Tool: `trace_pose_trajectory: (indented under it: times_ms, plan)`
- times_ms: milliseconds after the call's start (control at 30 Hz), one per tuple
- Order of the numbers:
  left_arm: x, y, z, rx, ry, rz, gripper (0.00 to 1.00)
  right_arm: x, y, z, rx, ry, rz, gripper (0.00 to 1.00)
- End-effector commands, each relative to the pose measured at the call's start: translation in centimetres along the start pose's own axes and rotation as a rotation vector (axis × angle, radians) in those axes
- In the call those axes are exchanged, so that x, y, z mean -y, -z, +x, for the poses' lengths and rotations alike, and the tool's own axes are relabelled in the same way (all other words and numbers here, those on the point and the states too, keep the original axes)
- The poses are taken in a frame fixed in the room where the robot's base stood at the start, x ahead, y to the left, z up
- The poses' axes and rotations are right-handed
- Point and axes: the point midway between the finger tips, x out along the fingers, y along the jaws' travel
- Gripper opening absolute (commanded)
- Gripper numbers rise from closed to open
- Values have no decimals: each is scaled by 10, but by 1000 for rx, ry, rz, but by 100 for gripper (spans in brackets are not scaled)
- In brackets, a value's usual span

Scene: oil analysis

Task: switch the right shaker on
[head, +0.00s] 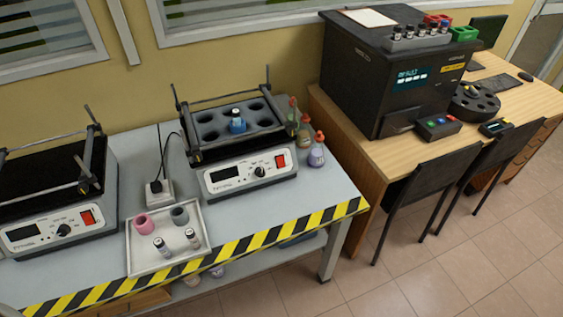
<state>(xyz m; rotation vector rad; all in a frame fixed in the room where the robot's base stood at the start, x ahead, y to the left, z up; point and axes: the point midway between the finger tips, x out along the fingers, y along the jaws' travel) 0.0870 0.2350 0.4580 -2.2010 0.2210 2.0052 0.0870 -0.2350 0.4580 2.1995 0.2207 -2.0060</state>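The right shaker (240,140) stands on the grey bench. Its white front panel (250,174) carries a dark display (224,174), a black knob (260,171) and a red rocker switch (281,161). The display shows no readable figures. Neither of my grippers is in the head view.
A white tray (140,266) with a pink cup, a grey cup and two small vials lies between the shakers. A power socket (158,193) with a cable stands behind it. Several bottles (316,154) stand right of the right shaker. Chairs (430,190) stand before the wooden desk.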

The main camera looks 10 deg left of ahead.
Motion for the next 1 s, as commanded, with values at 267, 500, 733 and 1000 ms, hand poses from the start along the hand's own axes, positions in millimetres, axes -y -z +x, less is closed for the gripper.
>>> trace_pose_trajectory:
  times_ms: [267, 500, 733, 1000]
  plan:
    - [0, 0, 0, 0, 0, 0, 10, 0, 0, 0, 0, 0, 0, 40]
    - [0, 0, 0, 1, 0, 0, 0, 0, 0, 0, 0, 0, 0, 40]
    - [0, -1, 0, 1, 0, 0, 0, 0, 0, 0, 0, 0, 0, 40]
    - [0, -1, 0, 2, 0, 0, 0, 0, 0, 0, 0, 0, 0, 40]
